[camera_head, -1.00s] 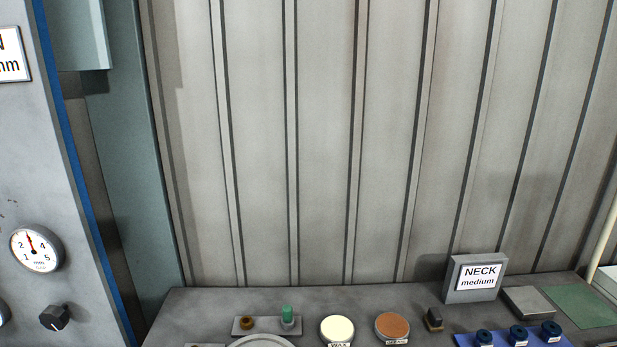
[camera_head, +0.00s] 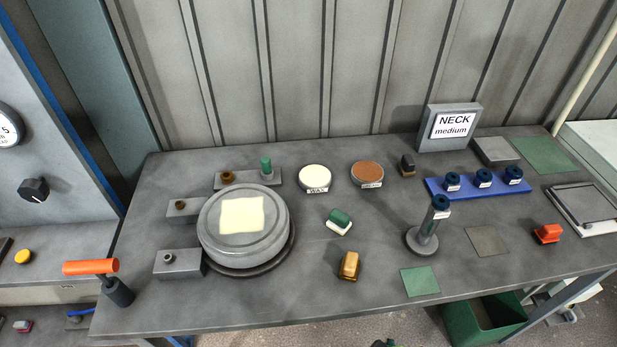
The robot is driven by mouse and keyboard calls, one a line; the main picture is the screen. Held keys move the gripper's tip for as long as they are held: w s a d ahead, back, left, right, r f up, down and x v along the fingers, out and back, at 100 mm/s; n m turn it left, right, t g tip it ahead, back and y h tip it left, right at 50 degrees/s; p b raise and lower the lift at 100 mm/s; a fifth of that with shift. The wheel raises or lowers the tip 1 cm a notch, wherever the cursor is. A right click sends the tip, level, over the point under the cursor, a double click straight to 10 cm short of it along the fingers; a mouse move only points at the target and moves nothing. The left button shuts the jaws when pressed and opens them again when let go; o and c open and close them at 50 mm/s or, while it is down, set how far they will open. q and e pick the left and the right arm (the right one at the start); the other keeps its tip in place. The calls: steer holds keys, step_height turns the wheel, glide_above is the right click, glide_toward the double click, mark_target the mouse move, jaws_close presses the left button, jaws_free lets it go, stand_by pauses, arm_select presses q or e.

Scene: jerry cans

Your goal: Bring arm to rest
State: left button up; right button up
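Neither of my grippers can be made out in the head view, and no arm of mine shows clearly over the bench. The grey workbench (camera_head: 310,278) fills the middle of the view. A round grey turntable (camera_head: 212,232) with a pale square sheet (camera_head: 242,214) on it stands at its left. A small dark and yellow-green shape (camera_head: 388,343) is cut off at the bottom edge; I cannot tell what it is.
An orange-handled lever (camera_head: 90,267) stands at the bench's front left corner. A NECK sign (camera_head: 448,127), a blue rack (camera_head: 478,187), an upright post (camera_head: 428,230) and a red block (camera_head: 547,233) are on the right. A green bin (camera_head: 488,320) is below.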

steer(key=s+d+f+b, duration=0.1)
steer(key=s+f+b, duration=0.1)
steer(key=s+f, duration=0.3)
steer(key=s+d+f+g+b, duration=0.1)
steer(key=s+f, duration=0.5)
steer(key=f, duration=0.7)
steer(key=s+d+f+b, duration=0.1)
steer(key=s+f+b, duration=0.2)
steer(key=s+f, duration=0.3)
step_height(320, 180, down, 4)
steer(key=shift+s+f+g, duration=0.1)
steer(key=shift+s+g, duration=0.15)
steer(key=shift+g, duration=0.05)
